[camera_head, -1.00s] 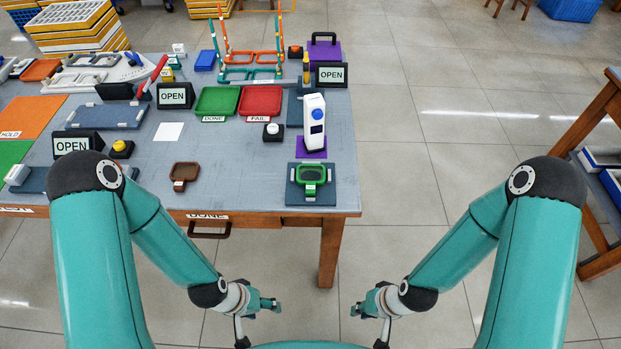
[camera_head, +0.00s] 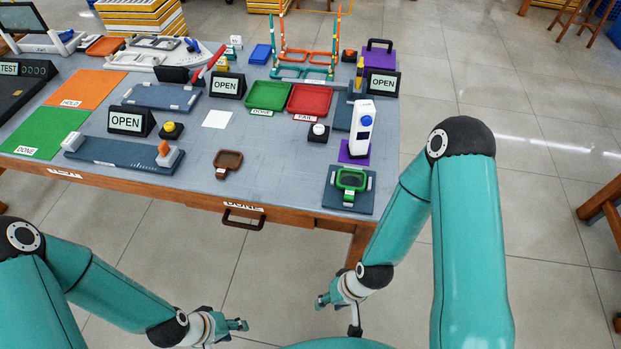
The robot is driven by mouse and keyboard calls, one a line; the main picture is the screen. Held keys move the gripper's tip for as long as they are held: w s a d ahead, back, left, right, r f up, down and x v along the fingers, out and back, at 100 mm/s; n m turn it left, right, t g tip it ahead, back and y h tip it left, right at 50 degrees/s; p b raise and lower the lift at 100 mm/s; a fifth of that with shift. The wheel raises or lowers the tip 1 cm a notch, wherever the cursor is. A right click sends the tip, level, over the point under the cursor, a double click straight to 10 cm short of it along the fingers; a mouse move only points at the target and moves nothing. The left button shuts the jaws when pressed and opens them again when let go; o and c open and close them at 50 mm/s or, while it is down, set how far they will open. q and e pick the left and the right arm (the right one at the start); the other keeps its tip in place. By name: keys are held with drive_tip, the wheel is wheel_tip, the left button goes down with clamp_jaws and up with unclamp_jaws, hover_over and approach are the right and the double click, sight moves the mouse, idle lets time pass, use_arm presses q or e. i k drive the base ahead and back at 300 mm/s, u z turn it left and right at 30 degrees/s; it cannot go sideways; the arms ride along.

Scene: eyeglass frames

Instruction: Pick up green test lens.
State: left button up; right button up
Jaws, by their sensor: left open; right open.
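The green test lens (camera_head: 351,181) has a green rim, a dark pane and a small white-labelled handle. It rests on a dark blue square base (camera_head: 363,203) at the table's front right corner. My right gripper (camera_head: 322,301) is open and empty, below and in front of the table edge, apart from the lens. My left gripper (camera_head: 240,325) is open and empty, lower and further left, also in front of the table. A brown lens-like piece (camera_head: 229,160) with a handle lies left of the green lens.
A white device (camera_head: 362,128) on a purple base stands just behind the lens. Green (camera_head: 268,96) and red (camera_head: 310,100) trays lie further back. The table's front edge with a drawer handle (camera_head: 243,222) lies between my grippers and the tabletop.

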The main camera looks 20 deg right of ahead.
sight(351, 181)
drive_tip(key=z, duration=0.3)
drive_tip(key=i, duration=0.2)
drive_tip(key=u, duration=2.2)
drive_tip(key=k, duration=1.65)
drive_tip(key=z, duration=1.15)
drive_tip(key=i, duration=1)
